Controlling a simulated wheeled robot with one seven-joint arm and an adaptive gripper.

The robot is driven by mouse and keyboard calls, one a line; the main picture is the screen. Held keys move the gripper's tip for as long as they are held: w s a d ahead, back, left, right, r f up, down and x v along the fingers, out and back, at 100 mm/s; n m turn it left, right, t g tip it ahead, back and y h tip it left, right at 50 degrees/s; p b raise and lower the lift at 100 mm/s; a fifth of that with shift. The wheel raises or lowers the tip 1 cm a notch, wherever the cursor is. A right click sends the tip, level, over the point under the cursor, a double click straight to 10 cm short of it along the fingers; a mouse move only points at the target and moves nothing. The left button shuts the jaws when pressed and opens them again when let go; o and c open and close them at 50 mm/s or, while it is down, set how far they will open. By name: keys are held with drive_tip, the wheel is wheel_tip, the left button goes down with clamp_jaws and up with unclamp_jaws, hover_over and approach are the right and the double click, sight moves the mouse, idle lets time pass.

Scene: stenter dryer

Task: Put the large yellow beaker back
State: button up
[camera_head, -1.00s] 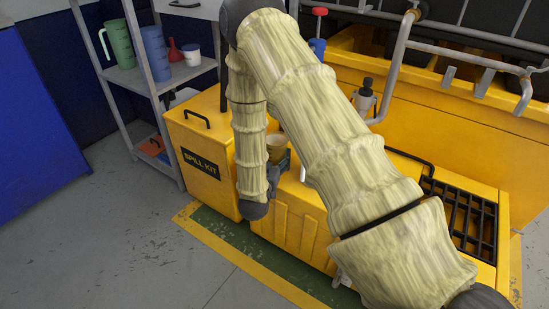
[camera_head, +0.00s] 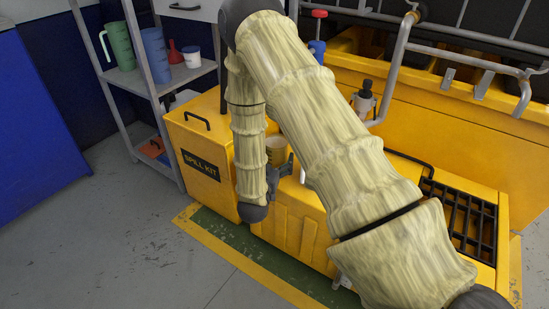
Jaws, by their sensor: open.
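A dull yellow beaker (camera_head: 276,147) stands upright beside the spill kit cabinet, partly hidden behind my forearm. My gripper (camera_head: 282,172) is just below and to the right of it, close to the beaker. The gripper is open, with a dark finger showing at the beaker's lower right. The other finger is hidden by the forearm. I cannot tell whether the finger touches the beaker, or exactly what surface is under it.
The yellow spill kit cabinet (camera_head: 204,176) stands left of my forearm. A grey shelf (camera_head: 140,82) holds a green jug (camera_head: 119,46), a blue jug (camera_head: 154,55), a red funnel (camera_head: 175,52) and a white tub (camera_head: 192,57). A pipe (camera_head: 396,75) rises at right.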

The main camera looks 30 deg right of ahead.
drive_tip(key=p+v, duration=0.4)
drive_tip(key=v, duration=0.7)
drive_tip(key=s+a+f+n+g+y, duration=0.25)
drive_tip(key=s+f+y, duration=0.3)
drive_tip(key=f, duration=0.35)
drive_tip(key=s+a+f+n+g+y, duration=0.2)
drive_tip(key=s+a+f+n+y, duration=0.15)
drive_tip(key=s+f, duration=0.4)
drive_tip(key=s+a+f+n+g+y, duration=0.1)
drive_tip(key=s+a+f+g+y, duration=0.1)
drive_tip(key=s, duration=0.7)
drive_tip(key=s+a+f+n+g+y, duration=0.2)
drive_tip(key=s+a+f+g+y, duration=0.1)
drive_tip(key=s, duration=0.6)
drive_tip(key=shift+s+a+f+n+g, duration=0.3)
drive_tip(key=shift+a+f+g, duration=0.3)
drive_tip(key=shift+g, duration=0.45)
drive_tip(key=shift+d, duration=0.2)
